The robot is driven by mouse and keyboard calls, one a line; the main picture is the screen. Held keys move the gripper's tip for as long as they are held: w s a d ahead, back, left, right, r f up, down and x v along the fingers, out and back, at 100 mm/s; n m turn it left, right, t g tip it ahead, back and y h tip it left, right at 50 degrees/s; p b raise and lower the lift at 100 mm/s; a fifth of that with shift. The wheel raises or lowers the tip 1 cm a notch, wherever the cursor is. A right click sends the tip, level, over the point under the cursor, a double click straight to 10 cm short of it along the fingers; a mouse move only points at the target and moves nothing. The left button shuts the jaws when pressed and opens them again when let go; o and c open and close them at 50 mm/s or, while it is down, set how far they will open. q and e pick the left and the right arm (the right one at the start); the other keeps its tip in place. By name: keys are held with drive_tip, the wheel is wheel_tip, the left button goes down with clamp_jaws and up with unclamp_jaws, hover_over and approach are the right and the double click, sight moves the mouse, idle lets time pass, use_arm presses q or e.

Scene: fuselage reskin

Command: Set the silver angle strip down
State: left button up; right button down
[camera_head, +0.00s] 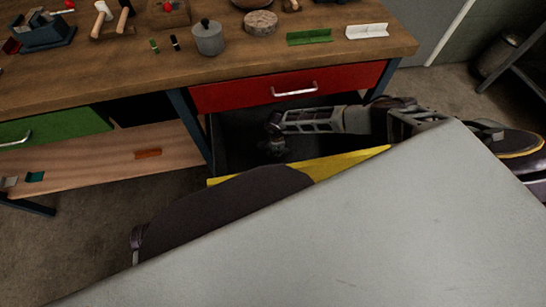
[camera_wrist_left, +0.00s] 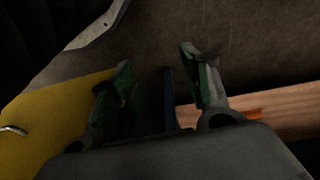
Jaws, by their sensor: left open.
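A pale silver angle strip (camera_head: 367,31) lies on the wooden bench top near its right end, with neither gripper touching it. My right gripper (camera_head: 272,138) is low, below the red drawer and over a dark open drawer; its fingers are too dark and small to tell whether they are open or shut. My left gripper (camera_wrist_left: 158,72) shows in the left wrist view with its two fingers apart and nothing seen between them. It is hidden in the head view by my own body.
A green angle strip (camera_head: 309,37) and a grey lidded pot (camera_head: 208,38) stand left of the silver strip. The red drawer (camera_head: 290,88) looks closed. A yellow drawer front (camera_head: 348,163) juts out below. An orange piece (camera_head: 148,153) lies on the low wooden shelf (camera_head: 100,161).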

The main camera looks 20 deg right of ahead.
sight(273, 160)
drive_tip(key=shift+a, duration=0.1)
drive_tip(key=shift+a, duration=0.15)
drive_tip(key=shift+a+f+b, duration=0.25)
drive_tip(key=shift+f+b, duration=0.05)
drive_tip(key=shift+f, duration=0.15)
drive_tip(key=shift+a+f+b, duration=0.2)
drive_tip(key=shift+f+b, duration=0.05)
drive_tip(key=shift+f, duration=0.9)
drive_tip(key=shift+w+f+b, duration=0.1)
drive_tip(key=shift+f+b, duration=0.05)
drive_tip(key=shift+b, duration=0.15)
drive_tip(key=c, duration=1.6)
unclamp_jaws()
drive_tip(key=shift+f, duration=0.1)
drive_tip(key=shift+c, duration=0.2)
use_arm(q)
drive_tip(key=r, duration=0.2)
drive_tip(key=shift+w+d+r+t, duration=0.25)
drive_tip(key=shift+w+r+t, duration=0.05)
drive_tip(key=shift+r+t, duration=0.1)
